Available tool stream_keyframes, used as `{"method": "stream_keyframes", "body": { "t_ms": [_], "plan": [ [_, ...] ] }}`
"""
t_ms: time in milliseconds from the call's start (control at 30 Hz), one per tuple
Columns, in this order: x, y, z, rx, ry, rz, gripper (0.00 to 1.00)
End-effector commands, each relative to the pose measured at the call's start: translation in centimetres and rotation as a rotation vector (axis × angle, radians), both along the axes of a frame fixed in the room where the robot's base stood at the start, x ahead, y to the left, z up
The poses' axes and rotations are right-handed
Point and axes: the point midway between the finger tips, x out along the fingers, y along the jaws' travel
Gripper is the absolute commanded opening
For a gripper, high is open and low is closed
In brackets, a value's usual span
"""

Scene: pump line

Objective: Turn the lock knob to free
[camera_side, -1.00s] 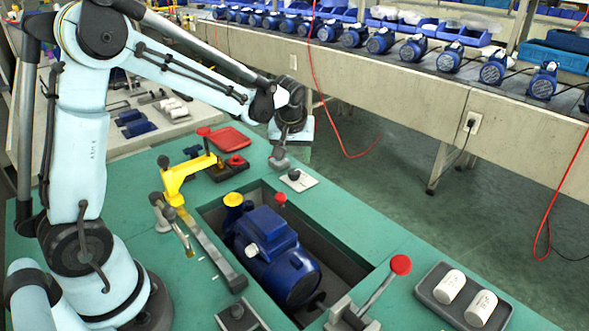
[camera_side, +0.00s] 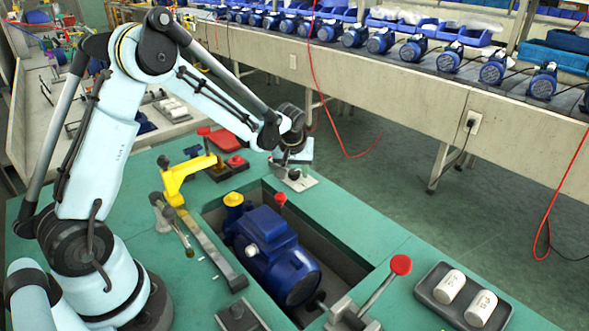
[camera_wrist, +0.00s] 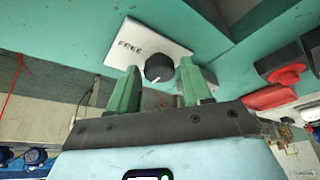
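The lock knob (camera_wrist: 158,67) is a round black knob on a white plate (camera_wrist: 165,37) with the word FREE printed to the left of the knob. A pale pointer mark on the knob faces down in the wrist view, away from the word. In the side view the plate (camera_side: 308,184) lies on the green bench, and my gripper (camera_side: 292,172) is right over it, partly hiding the knob. My gripper (camera_wrist: 160,68) has its two green fingers apart, one on each side of the knob. I cannot tell whether they touch it.
A blue pump (camera_side: 272,252) sits in the bench recess beside a yellow clamp (camera_side: 187,176). A red-knobbed lever (camera_side: 400,265) stands at the front, beside a grey tray (camera_side: 435,309) with white cylinders. A red tray (camera_side: 222,141) lies behind. The bench right of the plate is clear.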

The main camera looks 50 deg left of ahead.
Motion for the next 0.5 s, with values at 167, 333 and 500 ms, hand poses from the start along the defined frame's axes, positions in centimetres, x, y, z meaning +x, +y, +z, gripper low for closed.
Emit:
{"method": "stream_keyframes", "body": {
  "t_ms": [167, 333, 500],
  "plan": [
    [0.0, -0.01, 0.02, 0.0, 0.0, 0.0, 0.21],
    [-0.01, -0.01, 0.02, 0.0, 0.0, -0.001, 0.05],
    [-0.03, 0.01, 0.03, -0.001, 0.001, -0.018, 0.05]
  ]
}}
